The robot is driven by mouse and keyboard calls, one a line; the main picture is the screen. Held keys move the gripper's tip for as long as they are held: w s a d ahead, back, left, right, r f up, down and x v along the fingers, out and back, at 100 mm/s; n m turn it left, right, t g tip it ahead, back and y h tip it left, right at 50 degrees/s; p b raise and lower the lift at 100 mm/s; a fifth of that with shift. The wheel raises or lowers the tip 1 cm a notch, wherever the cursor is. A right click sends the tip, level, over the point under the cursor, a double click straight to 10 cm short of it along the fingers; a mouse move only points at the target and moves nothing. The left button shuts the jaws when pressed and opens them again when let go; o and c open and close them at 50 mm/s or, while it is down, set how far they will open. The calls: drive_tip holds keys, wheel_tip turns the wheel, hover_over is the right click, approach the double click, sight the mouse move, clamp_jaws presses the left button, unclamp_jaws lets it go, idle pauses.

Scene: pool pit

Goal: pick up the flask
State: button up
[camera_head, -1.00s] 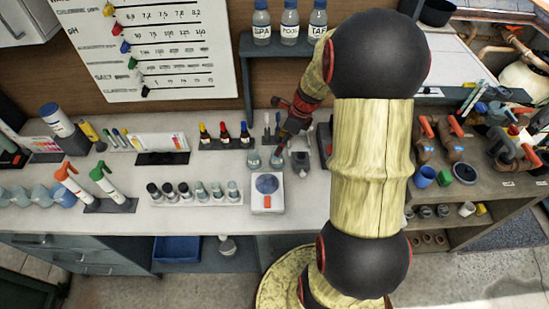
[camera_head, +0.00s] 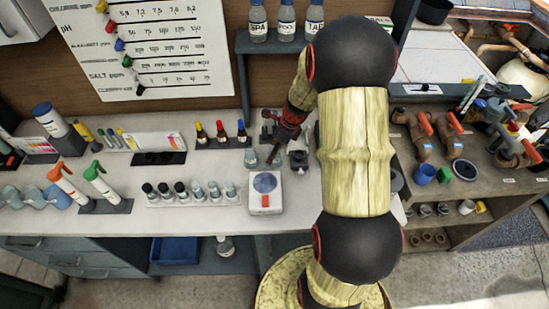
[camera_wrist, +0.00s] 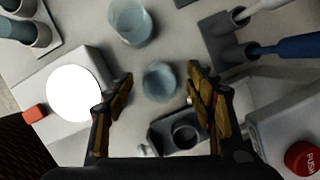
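A small clear glass flask (camera_wrist: 160,82) shows in the wrist view between the fingertips of my gripper (camera_wrist: 158,80). The fingers are open, with a gap on both sides of the glass. A second, larger glass vessel (camera_wrist: 130,22) stands just beyond it. In the head view a glass vessel (camera_head: 251,158) stands on the counter behind the white scale, and my gripper (camera_head: 274,152) is low over the counter to its right. There the gripper mostly hides the nearer flask. I cannot tell how far the fingertips are above the counter.
The white scale (camera_head: 265,204) with a round plate is close by on the left. A dark holder (camera_wrist: 175,130) and a stand with upright tools (camera_wrist: 228,45) are near the right finger. A red push-button (camera_wrist: 302,158) is at right. Vials (camera_head: 190,195) stand in front.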

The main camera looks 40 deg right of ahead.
drive_tip(key=c, duration=1)
drive_tip(key=shift+c, duration=0.6)
drive_tip(key=shift+r, duration=0.45)
wheel_tip(320, 180, up, 2)
drive_tip(key=shift+r+p, duration=0.1)
drive_tip(key=shift+p, duration=0.5)
drive_tip(key=s+a+r, duration=0.1)
drive_tip(key=s+r, duration=0.2)
drive_tip(key=s, duration=0.1)
drive_tip(key=s+r+p, duration=0.1)
drive_tip(key=s+r, duration=0.2)
drive_tip(key=s, duration=0.2)
drive_tip(key=s+a+r+p, duration=0.1)
drive_tip(key=s+r, duration=0.3)
drive_tip(key=shift+s+a, duration=0.3)
drive_tip(key=shift+s, duration=0.1)
drive_tip(key=shift+a+r+p, duration=0.1)
drive_tip(key=shift+p, duration=0.3)
